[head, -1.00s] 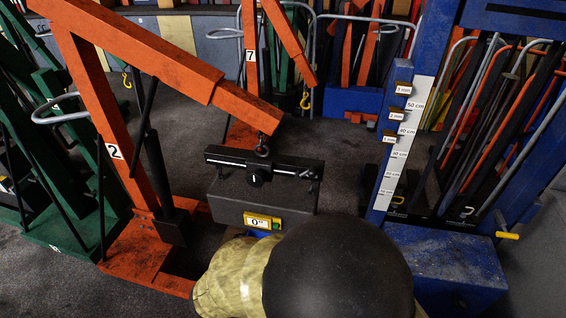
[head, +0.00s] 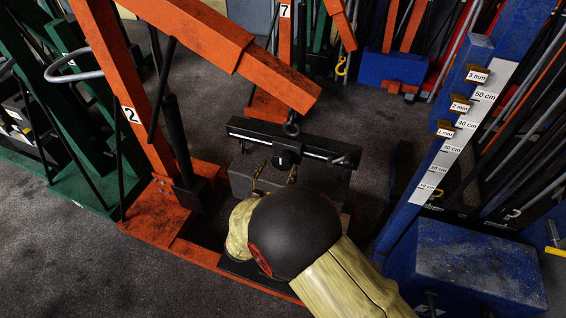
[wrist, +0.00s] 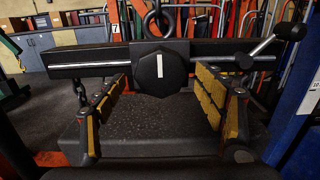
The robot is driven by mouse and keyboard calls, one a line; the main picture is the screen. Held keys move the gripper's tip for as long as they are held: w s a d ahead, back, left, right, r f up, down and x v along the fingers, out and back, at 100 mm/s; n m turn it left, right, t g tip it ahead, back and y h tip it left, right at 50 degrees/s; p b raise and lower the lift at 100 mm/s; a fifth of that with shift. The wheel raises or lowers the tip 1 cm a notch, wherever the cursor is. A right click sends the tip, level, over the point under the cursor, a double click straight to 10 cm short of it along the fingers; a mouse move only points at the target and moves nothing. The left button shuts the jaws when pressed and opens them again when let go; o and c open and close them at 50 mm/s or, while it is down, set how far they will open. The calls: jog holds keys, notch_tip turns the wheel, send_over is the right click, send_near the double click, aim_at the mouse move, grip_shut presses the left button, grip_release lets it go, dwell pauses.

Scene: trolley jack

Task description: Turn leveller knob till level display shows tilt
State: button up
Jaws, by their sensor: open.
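The leveller knob (head: 287,158) is black and eight-sided with a white mark, at the middle of the black leveller bar (head: 245,130). In the wrist view the knob (wrist: 160,74) is central and its mark stands nearly upright, leaning slightly. My gripper (head: 276,173) is open in front of the knob. In the wrist view its yellow-padded fingers (wrist: 162,85) are spread to the left and right of the knob, with gaps on both sides. The grey block (head: 330,182) hangs below the bar. The level display is hidden behind my arm in the head view and does not show in the wrist view.
The orange crane (head: 200,35) numbered 2 holds the bar by a hook, its leg along the floor at left. A blue frame with a centimetre scale (head: 455,125) stands close at right. A crank handle (wrist: 264,46) sits at the bar's right end.

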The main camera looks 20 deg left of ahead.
aim_at(281, 165)
jog(key=shift+w+d+b, duration=0.15)
jog(key=shift+w+b, duration=0.3)
jog(key=shift+w, duration=1.45)
jog(key=shift+c, duration=0.2)
jog(key=c, duration=1.1)
jog(key=shift+f+m, duration=0.1)
jog(key=shift+m, duration=0.3)
